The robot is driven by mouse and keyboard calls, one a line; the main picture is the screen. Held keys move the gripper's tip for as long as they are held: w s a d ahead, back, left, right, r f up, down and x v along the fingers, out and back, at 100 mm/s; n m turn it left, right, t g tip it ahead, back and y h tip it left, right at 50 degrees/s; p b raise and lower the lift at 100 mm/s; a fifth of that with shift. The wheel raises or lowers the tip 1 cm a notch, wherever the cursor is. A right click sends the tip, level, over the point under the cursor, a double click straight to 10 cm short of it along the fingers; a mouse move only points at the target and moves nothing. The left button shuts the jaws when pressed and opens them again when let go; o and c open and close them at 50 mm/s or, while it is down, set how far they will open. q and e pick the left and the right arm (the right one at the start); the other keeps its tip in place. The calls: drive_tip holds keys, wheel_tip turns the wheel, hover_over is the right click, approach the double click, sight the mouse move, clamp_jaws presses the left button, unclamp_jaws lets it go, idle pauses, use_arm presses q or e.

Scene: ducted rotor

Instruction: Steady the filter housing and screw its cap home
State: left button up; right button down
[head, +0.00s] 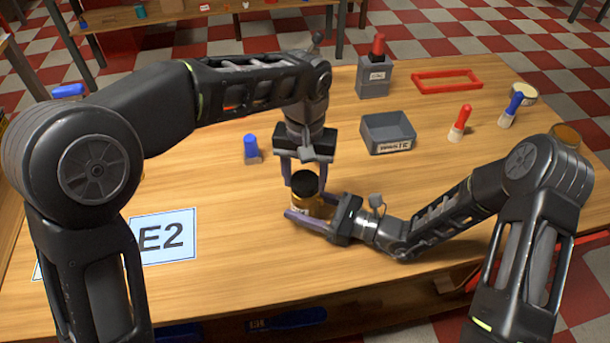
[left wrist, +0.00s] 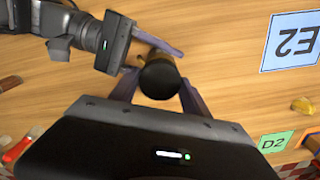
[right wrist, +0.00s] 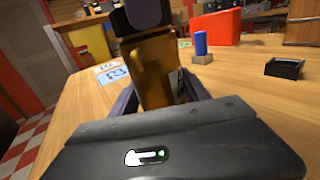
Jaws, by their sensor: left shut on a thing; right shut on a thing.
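The filter housing (head: 303,204) is an amber cylinder with a pale label, standing upright at the middle of the table; it also shows in the right wrist view (right wrist: 155,75). Its black cap (head: 305,183) sits on top, seen from above in the left wrist view (left wrist: 159,78). I cannot tell how deep the cap's thread sits. My left gripper (head: 304,180) comes from above, shut on the cap with a finger on each side. My right gripper (head: 309,207) reaches in low from the right, shut around the housing's body below the cap.
A grey waste bin (head: 388,131), a grey holder (head: 373,79) with a red-handled tool and a red frame (head: 447,80) stand behind. Two more brushes stand right. The E2 card (head: 165,237) lies flat at left; front table is clear.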

use_arm(q)
drive_tip(key=shift+m, duration=0.9)
drive_tip(key=o, duration=1.6)
drive_tip(key=shift+r, duration=0.1)
wheel_tip(320, 180, up, 7)
drive_tip(key=shift+r, duration=0.2)
use_arm(e)
drive_tip(key=shift+c, duration=2.2)
unclamp_jaws()
